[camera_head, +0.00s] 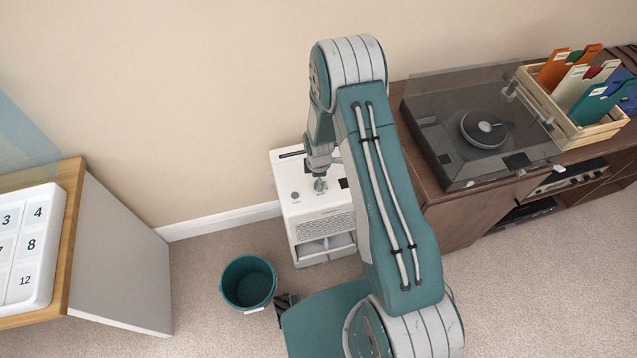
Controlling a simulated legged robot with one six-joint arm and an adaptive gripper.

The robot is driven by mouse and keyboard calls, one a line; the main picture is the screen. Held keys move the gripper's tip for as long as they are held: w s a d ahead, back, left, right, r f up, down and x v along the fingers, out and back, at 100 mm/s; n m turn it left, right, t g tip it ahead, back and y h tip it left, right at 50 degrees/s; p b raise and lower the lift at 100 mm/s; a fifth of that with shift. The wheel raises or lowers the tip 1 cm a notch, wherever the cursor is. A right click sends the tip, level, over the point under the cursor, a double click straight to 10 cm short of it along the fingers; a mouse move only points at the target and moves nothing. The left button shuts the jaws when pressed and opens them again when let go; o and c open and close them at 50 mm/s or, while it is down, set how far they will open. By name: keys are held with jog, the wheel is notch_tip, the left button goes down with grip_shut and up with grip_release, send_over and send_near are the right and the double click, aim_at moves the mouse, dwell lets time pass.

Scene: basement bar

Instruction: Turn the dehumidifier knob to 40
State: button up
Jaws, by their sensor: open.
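The dehumidifier (322,228) is a white box with a grille and an opening low on its front. It stands on the carpet against the wall, left of the wooden cabinet. My gripper (320,184) points down at the top panel, over or at a small grey knob there. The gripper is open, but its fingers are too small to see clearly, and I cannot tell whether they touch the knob. The knob is mostly hidden by the gripper, and its setting and any numbers cannot be read. My arm covers the right part of the dehumidifier.
A teal bucket (248,283) stands on the carpet left of the dehumidifier. A wooden cabinet (462,213) on the right bears a turntable (447,165) and a crate (553,108) of records. A wood-topped counter (72,200) with a numbered white tray (45,262) is at left.

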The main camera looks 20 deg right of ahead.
jog(key=shift+w+f, duration=0.1)
jog(key=shift+f, duration=1.55)
jog(key=shift+c, duration=0.3)
grip_shut()
